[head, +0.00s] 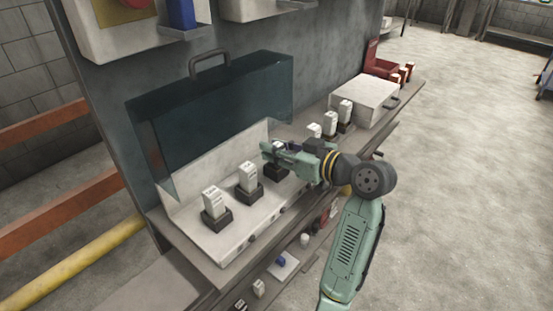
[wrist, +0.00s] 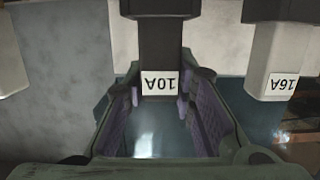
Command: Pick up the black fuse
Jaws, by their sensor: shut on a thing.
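The black fuse (wrist: 160,45) has a white label reading 10A, upside down in the wrist view. It stands between the two fingers of my gripper (wrist: 160,100), which is shut on it. In the head view my gripper (head: 270,151) is over the row of fuses, above a dark socket (head: 277,173), and it mostly hides the black fuse there. I cannot tell whether the fuse is still seated in that socket.
White fuses (head: 247,177) (head: 212,203) stand in dark sockets on the left of the white panel (head: 225,240). Another white fuse marked 16A (wrist: 275,60) is close beside my gripper. A raised dark transparent cover (head: 215,120) is behind. A white box (head: 363,100) stands at right.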

